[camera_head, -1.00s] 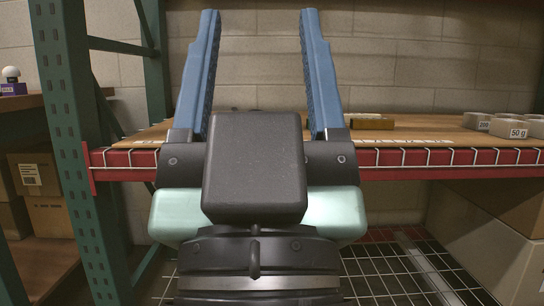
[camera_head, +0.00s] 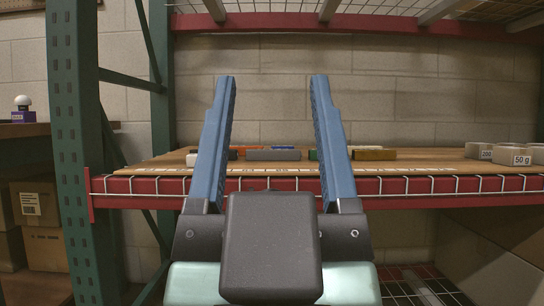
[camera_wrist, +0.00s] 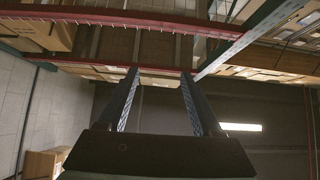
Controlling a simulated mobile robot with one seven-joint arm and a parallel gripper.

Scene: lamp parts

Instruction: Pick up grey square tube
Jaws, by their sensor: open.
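A grey bar, which looks like the grey square tube (camera_head: 273,155), lies crosswise on the wooden shelf, seen between my fingers in the head view. My gripper (camera_head: 273,82) is open and empty, its two blue fingers pointing up in front of the shelf. The tube appears beyond the fingers and is not touched by them. The gripper also shows in the wrist view (camera_wrist: 158,72), fingers apart with nothing between them. I cannot make out the tube in the wrist view.
The wooden shelf (camera_head: 420,159) has a red front beam (camera_head: 440,201) with white wire. A brown block (camera_head: 374,154) lies right of the tube; orange, blue and green pieces lie near it. Weight blocks (camera_head: 514,155) stand at the right. A green post (camera_head: 75,150) rises at the left.

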